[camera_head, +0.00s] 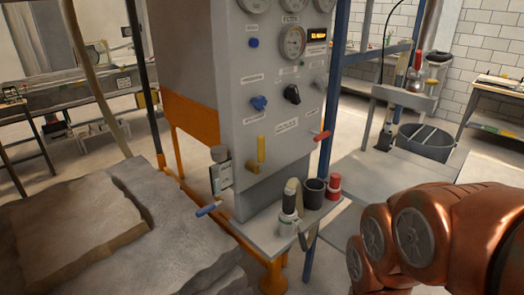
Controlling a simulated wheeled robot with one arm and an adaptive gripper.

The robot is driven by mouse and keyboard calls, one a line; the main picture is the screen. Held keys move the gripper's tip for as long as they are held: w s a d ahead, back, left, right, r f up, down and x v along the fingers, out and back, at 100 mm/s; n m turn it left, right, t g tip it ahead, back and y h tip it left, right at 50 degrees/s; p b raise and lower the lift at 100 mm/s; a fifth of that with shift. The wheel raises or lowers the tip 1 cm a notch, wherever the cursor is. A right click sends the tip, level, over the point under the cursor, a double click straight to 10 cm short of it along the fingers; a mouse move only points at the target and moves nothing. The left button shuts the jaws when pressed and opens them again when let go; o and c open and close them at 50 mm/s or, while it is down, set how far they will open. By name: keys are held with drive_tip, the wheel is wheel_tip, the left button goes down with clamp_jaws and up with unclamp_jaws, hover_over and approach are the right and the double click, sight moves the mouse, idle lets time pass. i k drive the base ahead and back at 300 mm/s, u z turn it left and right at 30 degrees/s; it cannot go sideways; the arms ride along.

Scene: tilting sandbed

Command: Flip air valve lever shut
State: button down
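A grey control panel (285,100) stands in the middle with several levers and knobs. A yellow lever (260,154) hangs down its lower front. A red lever (320,136) sticks out near its right edge, roughly level. A blue lever (209,209) sits low at the left, below a small grey box, pointing outward. The labels are too small to read, so I cannot tell which lever is the air valve. My copper-coloured arm fills the lower right, apart from the panel. My gripper is out of view.
A small shelf (268,238) below the panel holds a dark cup (314,193), a red-capped container (333,187) and a bottle-like item (290,200). The rough sandbed (70,240) is at lower left. A dark bucket (425,143) stands at the right. Floor shows behind.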

sight(261, 139)
drive_tip(key=k, duration=1.3)
drive_tip(key=u, duration=0.45)
drive_tip(key=i, duration=0.8)
drive_tip(key=u, duration=1.05)
drive_tip(key=i, duration=0.25)
drive_tip(key=u, duration=0.3)
